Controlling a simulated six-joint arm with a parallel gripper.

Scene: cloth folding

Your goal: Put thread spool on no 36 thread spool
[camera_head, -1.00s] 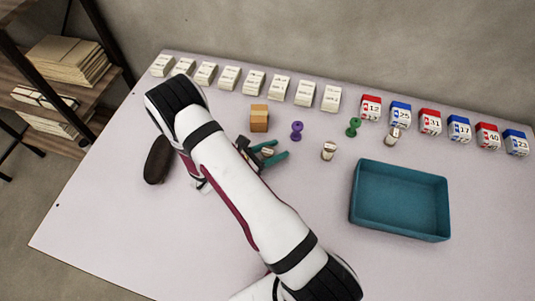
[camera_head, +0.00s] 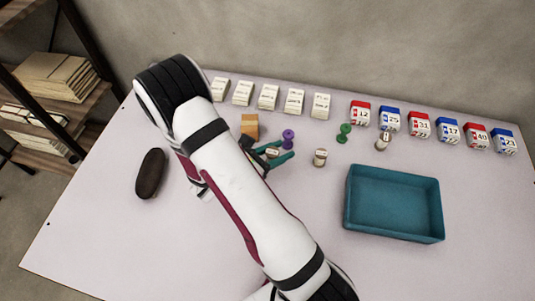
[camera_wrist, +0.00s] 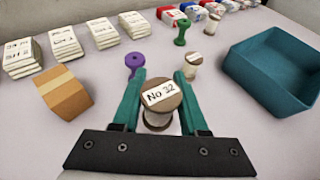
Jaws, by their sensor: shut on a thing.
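My gripper (camera_wrist: 159,82) is shut on a wooden thread spool (camera_wrist: 160,98) with a white label reading "No 32". In the head view my gripper (camera_head: 276,156) and the held spool (camera_head: 272,153) are over the table, just in front of the purple spool. A second wooden spool with a pale label (camera_head: 320,157) stands to the right of my gripper; it shows in the wrist view too (camera_wrist: 193,66). A third wooden spool (camera_head: 383,141) stands farther right, near the numbered blocks. Labels on the two standing spools are too small to read.
A purple spool (camera_head: 288,139), a green spool (camera_head: 344,133) and an orange-brown box (camera_head: 249,126) stand nearby. A teal tray (camera_head: 394,236) is at right. White stacks (camera_head: 268,97) and numbered blocks (camera_head: 419,125) line the back. A dark oval object (camera_head: 150,173) lies at left.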

